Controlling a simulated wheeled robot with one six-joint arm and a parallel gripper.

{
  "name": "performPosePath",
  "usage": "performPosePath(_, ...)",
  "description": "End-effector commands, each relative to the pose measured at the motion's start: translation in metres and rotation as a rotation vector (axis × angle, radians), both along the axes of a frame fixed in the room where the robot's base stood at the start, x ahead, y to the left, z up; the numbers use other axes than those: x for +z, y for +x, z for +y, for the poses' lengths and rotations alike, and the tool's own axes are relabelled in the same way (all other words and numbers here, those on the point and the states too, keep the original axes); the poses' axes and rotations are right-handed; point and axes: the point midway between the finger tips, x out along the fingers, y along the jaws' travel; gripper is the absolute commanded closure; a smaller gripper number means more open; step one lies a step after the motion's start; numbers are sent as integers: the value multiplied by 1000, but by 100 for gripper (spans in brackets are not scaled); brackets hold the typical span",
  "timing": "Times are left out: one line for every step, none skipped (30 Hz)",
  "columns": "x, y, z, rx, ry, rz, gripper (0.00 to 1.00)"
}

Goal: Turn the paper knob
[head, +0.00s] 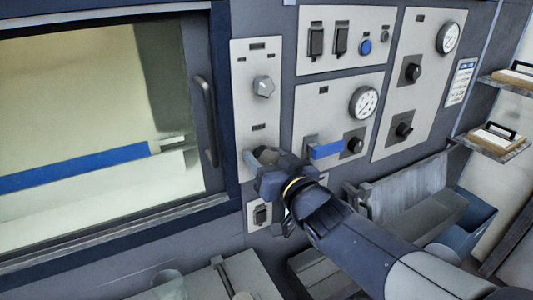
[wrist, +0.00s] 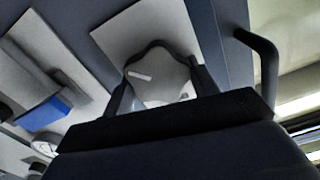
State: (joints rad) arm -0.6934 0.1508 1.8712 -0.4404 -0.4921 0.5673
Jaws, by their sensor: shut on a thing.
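The narrow pale panel (head: 243,115) right of the window carries two grey knobs, one above the other. The upper knob (head: 263,87) is faceted and stands free. My gripper (head: 268,165) is at the lower knob and mostly hides it in the head view. In the wrist view this lower grey knob (wrist: 163,78) is lobed, with a white mark pointing toward the left of the picture. My gripper's fingers (wrist: 160,90) are on either side of it, shut on it. The labels are too small to read, so I cannot tell by name which is the paper knob.
A blue lever (head: 327,150) and a black knob (head: 355,145) sit close to the right of my gripper. A vertical door handle (head: 206,120) stands out to the left. Gauges, switches and more black knobs fill the panels at upper right.

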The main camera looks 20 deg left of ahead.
Motion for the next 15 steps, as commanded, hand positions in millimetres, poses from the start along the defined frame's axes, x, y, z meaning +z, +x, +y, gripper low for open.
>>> performPosePath(-1, 0, 0, 0, 7, 16, 67)
performPosePath(-1, 0, 0, 0, 14, 22, 67)
performPosePath(-1, 0, 0, 0, 21, 32, 67)
performPosePath(-1, 0, 0, 0, 26, 37, 67)
performPosePath(-1, 0, 0, 0, 29, 42, 67)
performPosePath(-1, 0, 0, 0, 33, 46, 67)
performPosePath(-1, 0, 0, 0, 36, 50, 67)
performPosePath(-1, 0, 0, 0, 38, 53, 67)
performPosePath(-1, 0, 0, -1, 41, 55, 67)
performPosePath(-1, 0, 0, -1, 43, 57, 67)
performPosePath(-1, 0, 0, -1, 43, 58, 67)
performPosePath(-1, 0, 0, -1, 44, 58, 67)
performPosePath(-1, 0, 0, -1, 45, 59, 67)
performPosePath(-2, 0, 0, -1, 45, 59, 67)
performPosePath(-2, 0, 0, -1, 45, 59, 67)
